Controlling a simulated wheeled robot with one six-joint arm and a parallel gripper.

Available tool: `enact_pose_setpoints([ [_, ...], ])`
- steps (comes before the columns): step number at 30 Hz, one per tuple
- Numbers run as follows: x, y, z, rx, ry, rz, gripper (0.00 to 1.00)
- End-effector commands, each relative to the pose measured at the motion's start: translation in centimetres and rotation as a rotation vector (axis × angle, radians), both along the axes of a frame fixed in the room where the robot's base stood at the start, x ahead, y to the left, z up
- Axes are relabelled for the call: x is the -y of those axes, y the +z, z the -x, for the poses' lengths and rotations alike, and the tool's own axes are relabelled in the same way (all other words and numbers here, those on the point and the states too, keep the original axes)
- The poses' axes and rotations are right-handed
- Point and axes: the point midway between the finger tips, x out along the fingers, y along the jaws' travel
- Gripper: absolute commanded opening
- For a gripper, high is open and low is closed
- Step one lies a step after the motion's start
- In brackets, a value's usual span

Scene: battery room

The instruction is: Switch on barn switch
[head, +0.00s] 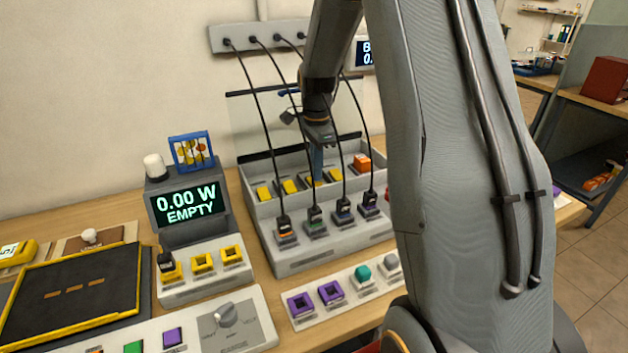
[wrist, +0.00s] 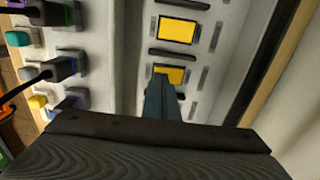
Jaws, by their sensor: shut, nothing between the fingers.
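A grey panel box (head: 300,262) stands at the back of the bench. Its row of yellow switches includes a left one (head: 264,193), a second one (head: 290,187) and a right one (head: 334,175). No barn label is readable, so I cannot tell which is the barn switch. My gripper (head: 317,174) is shut and empty, pointing down at the row. In the wrist view, its fingertips (wrist: 160,84) are at the edge of a yellow switch (wrist: 172,73) and partly cover it. I cannot tell whether they touch. Another yellow switch (wrist: 178,29) lies beyond, uncovered.
Several black cables hang from a wall strip (head: 232,39) to plugs in front of the switch row, close around my gripper. A display (head: 188,205) reads "0.00 W EMPTY". A clear panel stands behind the box.

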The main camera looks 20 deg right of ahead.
Motion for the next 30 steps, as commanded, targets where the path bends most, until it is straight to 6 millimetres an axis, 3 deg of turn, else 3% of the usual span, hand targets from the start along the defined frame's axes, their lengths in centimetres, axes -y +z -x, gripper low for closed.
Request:
enact_pose_setpoints([
  [30, 0.0, -1.1, 0.0, 0.0, 0.0, 0.0, 0.0],
])
